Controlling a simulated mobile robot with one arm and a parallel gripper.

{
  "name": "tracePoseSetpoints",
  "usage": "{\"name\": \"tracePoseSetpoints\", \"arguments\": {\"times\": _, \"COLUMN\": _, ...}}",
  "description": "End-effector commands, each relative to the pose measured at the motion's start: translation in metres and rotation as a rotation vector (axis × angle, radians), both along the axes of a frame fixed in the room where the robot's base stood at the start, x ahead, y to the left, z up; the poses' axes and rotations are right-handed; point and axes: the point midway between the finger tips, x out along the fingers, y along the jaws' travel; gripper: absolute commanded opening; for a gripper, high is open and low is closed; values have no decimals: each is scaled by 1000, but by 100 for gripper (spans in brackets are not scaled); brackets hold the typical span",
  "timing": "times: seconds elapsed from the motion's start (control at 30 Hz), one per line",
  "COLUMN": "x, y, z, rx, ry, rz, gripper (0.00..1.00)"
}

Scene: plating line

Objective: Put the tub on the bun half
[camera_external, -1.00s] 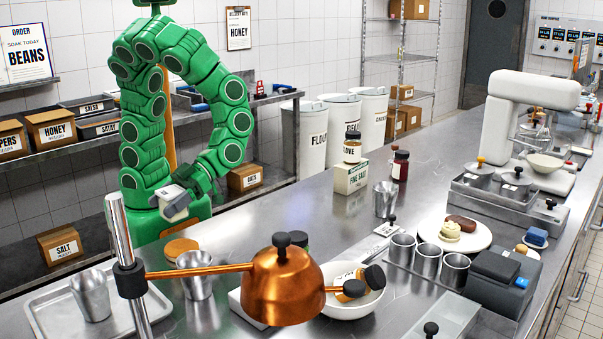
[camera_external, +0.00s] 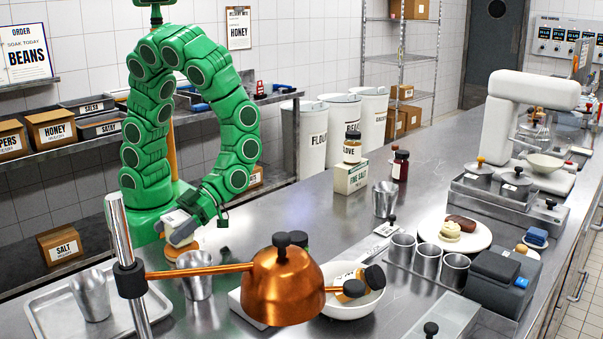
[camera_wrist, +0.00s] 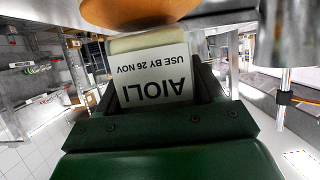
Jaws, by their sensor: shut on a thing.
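The tub (camera_external: 181,228) is white with a grey part and looks tilted in the external view. In the wrist view it (camera_wrist: 158,78) carries a label reading AIOLI, use by 26 Nov. My gripper (camera_external: 192,209) is shut on it, with a finger on either side. The orange-brown bun half (camera_external: 193,259) lies on the counter just below the tub, partly hidden by it. In the wrist view the bun half (camera_wrist: 125,12) shows at the top edge, right by the tub's far end. I cannot tell whether they touch.
A metal cup (camera_external: 197,284) stands close beside the bun half. A copper dome on an arm (camera_external: 285,285) and a white bowl (camera_external: 350,305) are to the right. A tray (camera_external: 50,325) with another metal cup is at front left.

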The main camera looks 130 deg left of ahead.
Motion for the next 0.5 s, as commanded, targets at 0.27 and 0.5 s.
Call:
{"name": "tracePoseSetpoints", "arguments": {"times": 0.27, "x": 0, "y": 0, "z": -3, "rx": 1, "ry": -1, "rz": 0, "gripper": 31}}
{"name": "tracePoseSetpoints", "arguments": {"times": 0.5, "x": 0, "y": 0, "z": -5, "rx": 0, "ry": 0, "rz": 1, "gripper": 76}}
